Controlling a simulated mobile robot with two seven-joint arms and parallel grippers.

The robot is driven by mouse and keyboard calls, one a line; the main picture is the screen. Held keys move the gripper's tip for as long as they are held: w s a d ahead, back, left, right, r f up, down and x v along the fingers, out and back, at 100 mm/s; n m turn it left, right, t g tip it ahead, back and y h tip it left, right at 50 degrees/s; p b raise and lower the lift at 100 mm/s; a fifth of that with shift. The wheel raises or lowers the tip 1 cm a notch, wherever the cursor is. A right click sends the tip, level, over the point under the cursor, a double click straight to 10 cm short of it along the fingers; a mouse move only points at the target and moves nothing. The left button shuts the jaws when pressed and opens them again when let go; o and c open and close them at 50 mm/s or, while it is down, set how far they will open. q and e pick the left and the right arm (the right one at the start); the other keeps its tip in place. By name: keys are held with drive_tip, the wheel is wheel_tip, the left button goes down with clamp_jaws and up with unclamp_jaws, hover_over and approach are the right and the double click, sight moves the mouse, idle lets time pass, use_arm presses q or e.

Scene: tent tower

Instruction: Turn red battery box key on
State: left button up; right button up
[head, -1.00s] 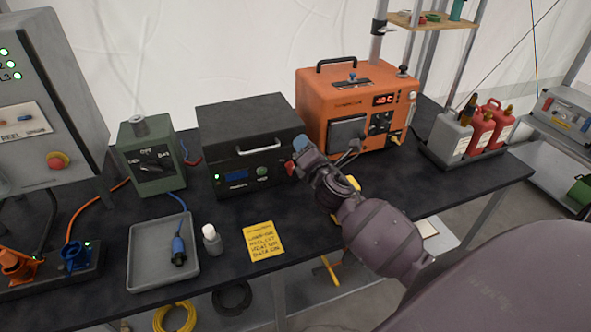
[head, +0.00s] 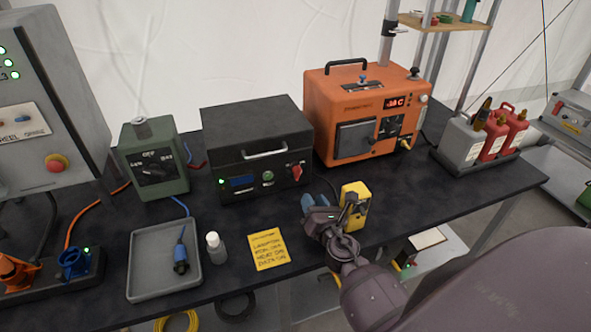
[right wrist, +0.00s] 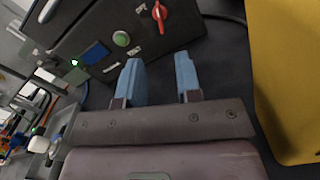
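The black battery box (head: 255,125) stands at the back middle of the table. Its red key (head: 297,172) is on the right of the front panel, with its long side nearly upright. The key also shows at the top of the right wrist view (right wrist: 160,12). A green light glows at the panel's left, beside a blue display. My right gripper (head: 318,203) is in front of and below the key, apart from it. In the right wrist view its two blue fingers (right wrist: 158,78) are spread with nothing between them. My left gripper is not in view.
A yellow device (head: 356,203) stands just right of my right gripper. An orange unit (head: 345,105) is behind it. A green switch box (head: 150,165), grey tray (head: 138,270), white bottle (head: 214,250) and yellow note (head: 268,250) lie to the left. The right front table is fairly clear.

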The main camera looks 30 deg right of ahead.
sight(300, 174)
drive_tip(key=shift+w, duration=0.3)
drive_tip(key=shift+w+d, duration=0.2)
drive_tip(key=shift+w, duration=0.5)
drive_tip(key=shift+x, duration=1.15)
drive_tip(key=x, duration=0.5)
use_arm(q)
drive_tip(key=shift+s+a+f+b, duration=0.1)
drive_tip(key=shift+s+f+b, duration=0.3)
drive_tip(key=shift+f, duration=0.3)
use_arm(e)
drive_tip(key=shift+x, duration=0.9)
drive_tip(key=shift+c, duration=0.5)
drive_tip(key=c, duration=0.5)
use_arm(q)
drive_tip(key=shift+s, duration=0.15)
